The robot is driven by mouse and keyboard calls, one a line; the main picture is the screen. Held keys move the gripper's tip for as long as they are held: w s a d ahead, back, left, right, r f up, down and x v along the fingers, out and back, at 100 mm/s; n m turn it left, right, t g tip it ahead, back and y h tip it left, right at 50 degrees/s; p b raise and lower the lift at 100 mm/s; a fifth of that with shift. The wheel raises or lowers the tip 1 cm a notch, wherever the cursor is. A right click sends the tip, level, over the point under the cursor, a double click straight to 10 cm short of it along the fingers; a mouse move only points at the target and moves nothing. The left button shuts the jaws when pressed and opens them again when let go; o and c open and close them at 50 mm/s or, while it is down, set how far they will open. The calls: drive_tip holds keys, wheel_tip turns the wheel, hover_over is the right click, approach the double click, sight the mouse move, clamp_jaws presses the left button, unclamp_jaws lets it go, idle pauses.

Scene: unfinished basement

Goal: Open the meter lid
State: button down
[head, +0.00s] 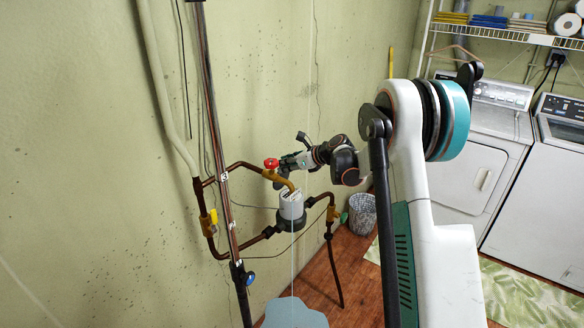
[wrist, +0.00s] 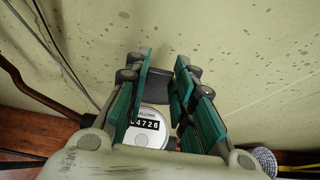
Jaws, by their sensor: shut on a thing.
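The water meter (head: 291,206) is a pale cylinder on a dark body, set in the copper pipework by the wall. In the wrist view its round white dial (wrist: 147,128) shows between my fingers, uncovered, with a row of black number wheels. A dark grey flap, which looks like the meter lid (wrist: 181,86), stands up above the dial between the green finger pads. My gripper (wrist: 165,66) is shut on this lid; the pads hide its side edges. In the head view my gripper (head: 285,167) is above the meter, partly behind the red valve handle (head: 271,163).
Copper pipes (head: 243,240) with yellow valves surround the meter. A vertical pipe (head: 222,165) stands at left. A wire wastebasket (head: 362,214) is on the wooden floor behind. A washer and dryer (head: 468,150) stand at right, under a wire shelf.

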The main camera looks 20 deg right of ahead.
drive_tip(key=shift+w+a+r+g+h+p, duration=0.15)
drive_tip(key=shift+w+a+g+h, duration=0.1)
drive_tip(key=shift+w, duration=0.15)
drive_tip(key=shift+w+a+r+g+h+p, duration=0.1)
drive_tip(key=shift+w+a+g+h+p, duration=0.05)
drive_tip(key=shift+w+a+g+h, duration=0.15)
drive_tip(key=shift+w+d, duration=0.1)
drive_tip(key=c, duration=1.4)
unclamp_jaws()
drive_tip(key=shift+o, duration=0.2)
drive_tip(key=v, duration=1.2)
drive_tip(key=shift+d+f, duration=0.1)
drive_tip(key=shift+f, duration=0.05)
